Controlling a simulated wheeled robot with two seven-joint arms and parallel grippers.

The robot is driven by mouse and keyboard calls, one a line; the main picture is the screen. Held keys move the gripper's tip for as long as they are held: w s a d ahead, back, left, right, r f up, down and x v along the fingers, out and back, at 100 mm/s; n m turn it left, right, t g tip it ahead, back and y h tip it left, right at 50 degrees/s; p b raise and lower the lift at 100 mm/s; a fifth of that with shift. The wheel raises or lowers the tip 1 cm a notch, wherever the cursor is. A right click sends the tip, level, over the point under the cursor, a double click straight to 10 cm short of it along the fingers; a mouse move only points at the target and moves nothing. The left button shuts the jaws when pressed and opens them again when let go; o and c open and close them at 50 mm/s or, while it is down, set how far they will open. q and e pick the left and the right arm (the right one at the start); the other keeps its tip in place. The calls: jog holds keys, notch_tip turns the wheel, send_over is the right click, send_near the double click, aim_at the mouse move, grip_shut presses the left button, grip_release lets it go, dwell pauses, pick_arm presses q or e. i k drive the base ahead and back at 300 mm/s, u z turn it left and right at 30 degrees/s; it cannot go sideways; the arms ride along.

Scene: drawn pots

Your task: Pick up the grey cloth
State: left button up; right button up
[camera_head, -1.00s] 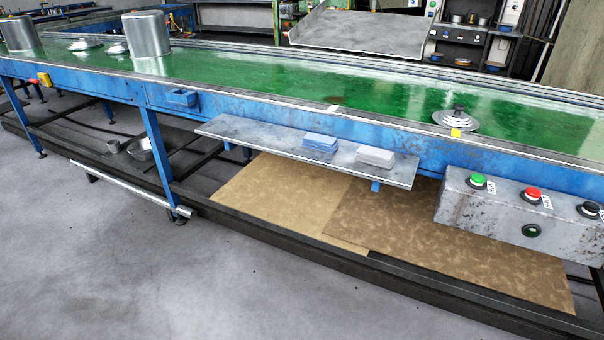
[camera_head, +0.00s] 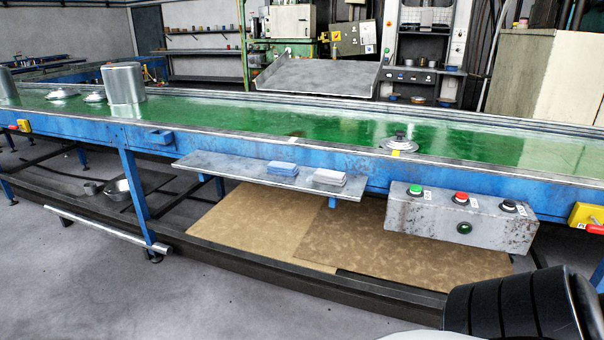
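The grey cloth (camera_head: 329,177) lies as a folded stack on the right part of a narrow metal shelf (camera_head: 218,167). The shelf juts out from the near side of the blue conveyor frame. A folded blue cloth (camera_head: 282,168) lies to the left of the grey one, with a small gap between them. Neither of my grippers is in view, and nothing touches the cloths.
A control box (camera_head: 460,215) with several buttons hangs right of the shelf. The green conveyor belt (camera_head: 230,112) carries a large metal pot (camera_head: 123,84) and a lid (camera_head: 398,144). Cardboard sheets (camera_head: 265,222) lie below the shelf. Floor in front is clear.

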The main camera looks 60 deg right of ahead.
aim_at(330, 176)
jog(key=z, duration=0.2)
jog(key=i, duration=1.9)
jog(key=z, duration=0.7)
